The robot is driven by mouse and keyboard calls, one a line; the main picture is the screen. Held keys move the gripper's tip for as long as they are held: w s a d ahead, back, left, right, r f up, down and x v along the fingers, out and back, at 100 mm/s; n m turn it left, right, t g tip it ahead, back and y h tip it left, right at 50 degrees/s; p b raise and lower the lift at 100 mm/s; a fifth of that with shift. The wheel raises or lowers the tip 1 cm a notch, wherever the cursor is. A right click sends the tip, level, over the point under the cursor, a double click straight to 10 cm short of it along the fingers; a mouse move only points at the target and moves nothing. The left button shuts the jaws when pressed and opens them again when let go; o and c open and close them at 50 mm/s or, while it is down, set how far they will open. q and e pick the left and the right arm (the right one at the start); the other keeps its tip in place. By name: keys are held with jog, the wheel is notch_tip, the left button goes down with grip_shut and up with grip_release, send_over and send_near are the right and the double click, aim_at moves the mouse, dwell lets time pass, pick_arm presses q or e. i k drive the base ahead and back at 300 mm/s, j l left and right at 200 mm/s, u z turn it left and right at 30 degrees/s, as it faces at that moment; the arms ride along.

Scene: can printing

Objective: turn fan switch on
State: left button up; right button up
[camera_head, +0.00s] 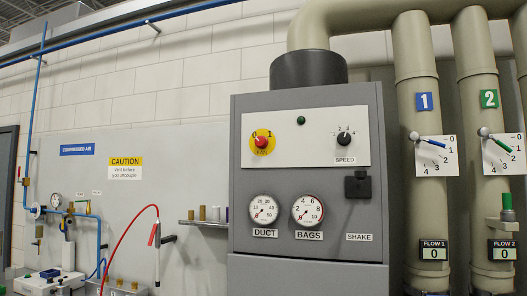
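The fan switch (261,142) is a red knob on a round yellow plate, marked 0 at upper left and 1 at upper right, with a FAN label at its lower edge. It sits at the left of the white panel (322,148) on the grey cabinet (300,215). I cannot tell which mark the knob points at. A dark green round lamp (301,120) is right of it and looks unlit. Neither of my grippers is in view.
The panel also has a black SPEED knob (344,138). Below are DUCT (264,210) and BAGS (308,211) gauges and a black SHAKE control (358,186). Pipes with valve levers stand at right. A small shelf (203,223) juts out left of the cabinet.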

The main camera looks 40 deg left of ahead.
aim_at(261, 143)
jog(key=u, duration=1.1)
